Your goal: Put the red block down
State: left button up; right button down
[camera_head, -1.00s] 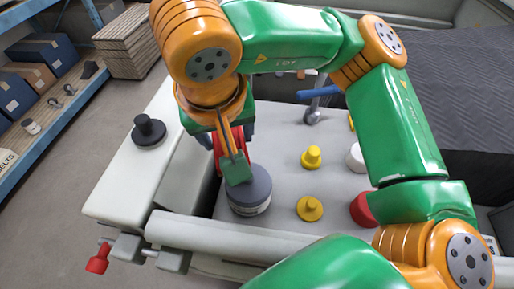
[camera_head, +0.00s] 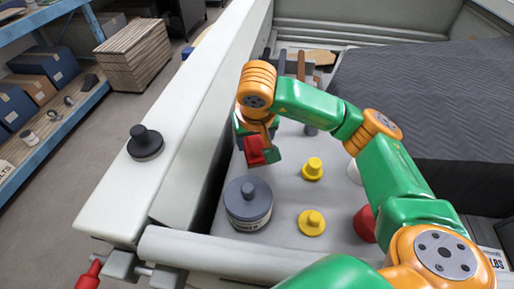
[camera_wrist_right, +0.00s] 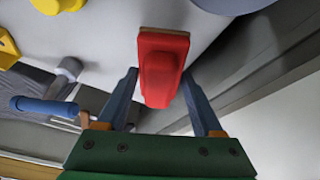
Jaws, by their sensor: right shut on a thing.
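The red block (camera_head: 255,151) is in my right gripper (camera_head: 259,155), over the light grey surface (camera_head: 291,172) behind the grey round weight (camera_head: 248,203). In the right wrist view the block (camera_wrist_right: 163,62) sits at the tips of the two blue-grey fingers (camera_wrist_right: 160,80), which are shut on it. I cannot tell whether its underside touches the surface. My left gripper is not in view.
Two yellow knobbed weights (camera_head: 313,169) (camera_head: 312,222) stand to the right, with a red round thing (camera_head: 365,223) beyond them. A black knobbed weight (camera_head: 145,143) is on the white ledge (camera_head: 112,190). Bare surface lies between the weights.

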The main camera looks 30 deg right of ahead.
jog(key=x, duration=0.1)
jog(key=p+x, duration=0.1)
jog(key=x, duration=0.1)
jog(key=p+x, duration=0.1)
jog(key=shift+s+d+f, duration=0.15)
jog(key=shift+d+f, duration=0.05)
jog(key=shift+d, duration=0.2)
jog(key=shift+f, duration=0.5)
jog(key=shift+c, duration=0.2)
grip_release()
